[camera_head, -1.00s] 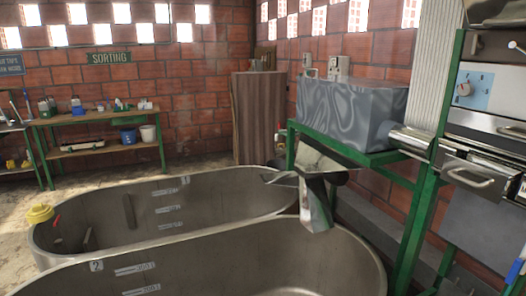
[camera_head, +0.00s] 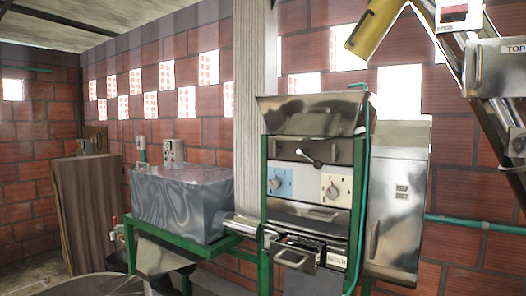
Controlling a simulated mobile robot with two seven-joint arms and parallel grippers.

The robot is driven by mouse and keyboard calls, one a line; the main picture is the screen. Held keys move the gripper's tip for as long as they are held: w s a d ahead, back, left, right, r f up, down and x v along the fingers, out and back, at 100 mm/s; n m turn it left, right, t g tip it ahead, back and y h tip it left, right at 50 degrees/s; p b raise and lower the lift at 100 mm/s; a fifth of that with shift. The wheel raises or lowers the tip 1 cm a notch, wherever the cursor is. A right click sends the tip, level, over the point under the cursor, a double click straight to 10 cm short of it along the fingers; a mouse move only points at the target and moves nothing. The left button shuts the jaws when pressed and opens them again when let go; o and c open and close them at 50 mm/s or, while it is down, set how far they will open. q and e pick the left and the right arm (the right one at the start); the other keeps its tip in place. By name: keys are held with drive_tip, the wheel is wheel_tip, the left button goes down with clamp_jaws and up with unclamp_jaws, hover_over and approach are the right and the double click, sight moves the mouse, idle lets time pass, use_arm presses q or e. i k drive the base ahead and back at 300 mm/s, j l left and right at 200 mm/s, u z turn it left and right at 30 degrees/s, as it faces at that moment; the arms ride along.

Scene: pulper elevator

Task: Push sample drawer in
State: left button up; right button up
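A metal drawer front with a bar handle (camera_head: 292,259) sits low on the green-framed machine (camera_head: 360,200), right of the centre. It sticks out from the machine, with a dark inside showing behind its front. I take it for the sample drawer, but its label is too small to read. A second, wider handle (camera_head: 310,212) shows on the panel above it. Neither of my grippers is in view.
A grey box (camera_head: 180,203) stands on a green stand to the left. A tall metal cabinet (camera_head: 400,210) stands to the right, near a sloping chute (camera_head: 480,75).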

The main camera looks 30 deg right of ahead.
sight(304, 255)
drive_tip(key=z, duration=1.25)
